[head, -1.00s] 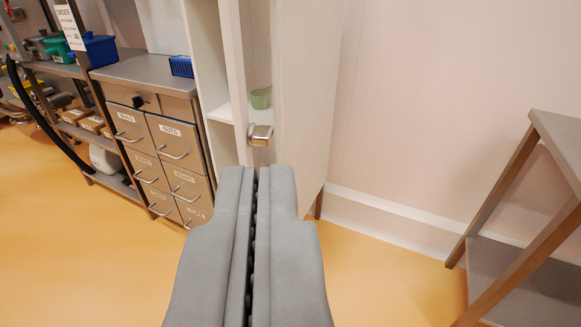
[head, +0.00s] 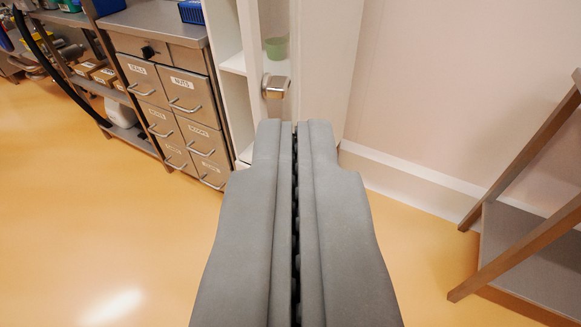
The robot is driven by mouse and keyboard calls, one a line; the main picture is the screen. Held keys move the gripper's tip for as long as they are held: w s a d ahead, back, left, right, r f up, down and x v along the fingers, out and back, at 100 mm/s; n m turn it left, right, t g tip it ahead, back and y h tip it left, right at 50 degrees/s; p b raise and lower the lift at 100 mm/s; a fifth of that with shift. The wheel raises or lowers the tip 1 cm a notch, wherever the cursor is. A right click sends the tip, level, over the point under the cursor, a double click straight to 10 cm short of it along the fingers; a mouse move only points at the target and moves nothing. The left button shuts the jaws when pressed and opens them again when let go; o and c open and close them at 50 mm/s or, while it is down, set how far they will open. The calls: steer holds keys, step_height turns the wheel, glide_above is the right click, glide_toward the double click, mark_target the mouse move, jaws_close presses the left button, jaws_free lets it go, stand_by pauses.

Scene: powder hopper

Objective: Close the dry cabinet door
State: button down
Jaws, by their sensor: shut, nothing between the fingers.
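The white dry cabinet (head: 227,58) stands at the top middle. Its door (head: 321,65) appears as a pale panel with a metal handle (head: 276,86). The door looks ajar, with the shelf inside showing to its left. A green cup (head: 277,48) shows behind the door's edge. My gripper (head: 294,123) is shut and empty, pointing at the cabinet. Its tips lie just below the handle in the picture; I cannot tell whether they touch the door. The gripper hides the lower part of the door.
A steel drawer unit (head: 180,105) with labelled drawers and pull handles stands left of the cabinet. A blue basket (head: 191,11) sits on top. A wood-legged table (head: 530,245) stands at the right. Orange floor (head: 90,220) is clear at the lower left.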

steer(key=w+d+f+m+g+y, duration=0.1)
steer(key=w+d+f+g+y, duration=0.2)
steer(key=w+f+g, duration=0.35)
steer(key=w+d+f+g+y, duration=0.3)
steer(key=w+d+f, duration=0.1)
steer(key=w+f, duration=0.45)
steer(key=w+d+f+m+g+y, duration=0.1)
steer(key=w+d+f+g+y, duration=0.2)
steer(key=w+f+g, duration=0.35)
steer(key=w+a+f+t, duration=0.1)
steer(key=w+a+f, duration=0.2)
steer(key=a+f, duration=0.4)
steer(key=shift+w+a+f+t, duration=0.2)
steer(key=shift+w+a+t, duration=0.15)
steer(key=shift+a, duration=1.7)
steer(key=shift+a, duration=0.15)
